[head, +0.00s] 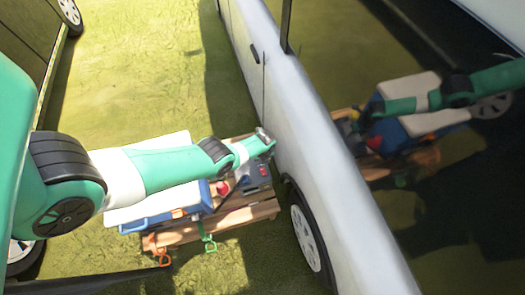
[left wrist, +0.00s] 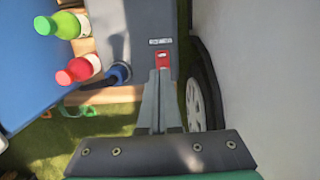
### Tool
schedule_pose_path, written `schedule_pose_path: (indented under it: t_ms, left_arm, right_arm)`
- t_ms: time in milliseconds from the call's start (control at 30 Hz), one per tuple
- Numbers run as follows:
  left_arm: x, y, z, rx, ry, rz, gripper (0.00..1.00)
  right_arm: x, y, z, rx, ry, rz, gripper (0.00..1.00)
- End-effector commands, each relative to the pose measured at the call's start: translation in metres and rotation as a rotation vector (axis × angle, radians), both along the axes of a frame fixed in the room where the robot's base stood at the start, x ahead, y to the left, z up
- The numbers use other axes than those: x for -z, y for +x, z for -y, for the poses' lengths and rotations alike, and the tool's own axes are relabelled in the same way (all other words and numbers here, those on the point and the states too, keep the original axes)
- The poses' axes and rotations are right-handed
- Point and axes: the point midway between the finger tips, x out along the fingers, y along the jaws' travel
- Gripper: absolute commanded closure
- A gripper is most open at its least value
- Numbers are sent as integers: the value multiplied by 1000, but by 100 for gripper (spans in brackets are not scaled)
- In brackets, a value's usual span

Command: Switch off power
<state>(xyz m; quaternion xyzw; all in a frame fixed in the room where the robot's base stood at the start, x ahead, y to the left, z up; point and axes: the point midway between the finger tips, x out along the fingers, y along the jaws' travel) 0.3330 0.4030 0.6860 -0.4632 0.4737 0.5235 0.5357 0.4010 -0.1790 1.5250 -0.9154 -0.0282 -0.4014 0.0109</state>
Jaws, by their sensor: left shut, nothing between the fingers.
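A grey power box (head: 257,180) stands on a wooden pallet (head: 240,212) beside the white vehicle in the head view. In the left wrist view the grey box (left wrist: 143,32) fills the upper middle, with a red switch (left wrist: 162,59) below a small label. My left gripper (left wrist: 161,72) is shut and empty. Its fingertips are right at the lower edge of the red switch in the picture; whether they touch it I cannot tell. In the head view the arm hides part of the box and the fingertips. My right gripper is not in view.
A blue cooler (head: 150,222) with a white lid sits left of the box. Bottles with red (left wrist: 85,68) and green (left wrist: 62,24) bodies stand between them. A blue plug (left wrist: 119,73) is on the box. The white vehicle (head: 300,130) is close on the right.

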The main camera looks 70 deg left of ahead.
Motion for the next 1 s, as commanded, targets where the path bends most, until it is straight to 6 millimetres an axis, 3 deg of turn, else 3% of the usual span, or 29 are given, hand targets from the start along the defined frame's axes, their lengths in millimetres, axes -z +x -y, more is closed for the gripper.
schedule_pose_path:
  t_ms: [33,200,867,1000]
  left_arm:
    - [-23,0,-1,0,0,0,100]
    - [-44,0,-5,0,0,-1,100]
    - [-44,0,-5,0,0,0,100]
    - [-53,19,-8,-71,15,109,100]
  right_arm:
    - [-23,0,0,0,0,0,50]
    - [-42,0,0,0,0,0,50]
    - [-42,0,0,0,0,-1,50]
    - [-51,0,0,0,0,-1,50]
